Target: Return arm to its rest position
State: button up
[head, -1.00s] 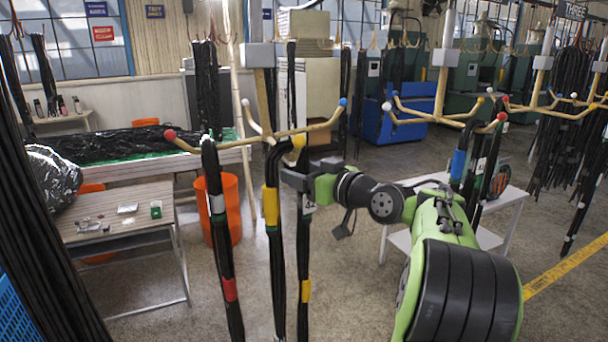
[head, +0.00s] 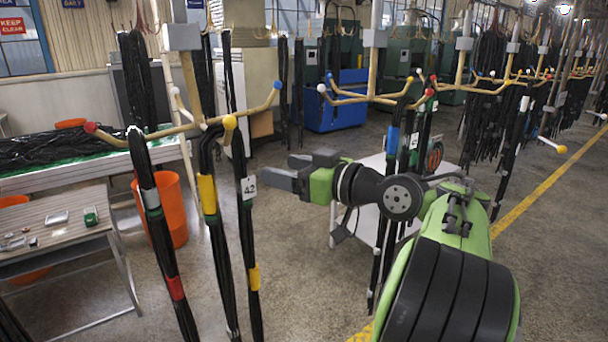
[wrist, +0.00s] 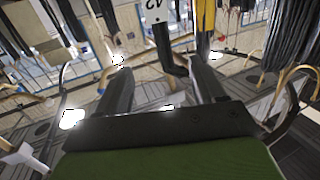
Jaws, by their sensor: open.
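My gripper (head: 285,172) is at the middle of the head view, at the end of my green and black arm. Its jaws point left toward the hose bundle with the white "42" tag (head: 249,186), with a small gap seen between them. In the wrist view the two fingers of my gripper (wrist: 158,88) are spread apart with nothing clamped between them. The tag (wrist: 156,10) and a dark hose end show beyond the fingers.
A wooden rack (head: 190,128) with coloured ball tips holds several hose bundles on the left. An orange bin (head: 166,210) stands at left. Floor between is clear.

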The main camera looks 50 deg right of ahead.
jog(key=s, duration=0.3)
jog(key=shift+s+d+r, duration=0.1)
jog(key=shift+s+r, duration=0.05)
jog(key=shift+s, duration=0.2)
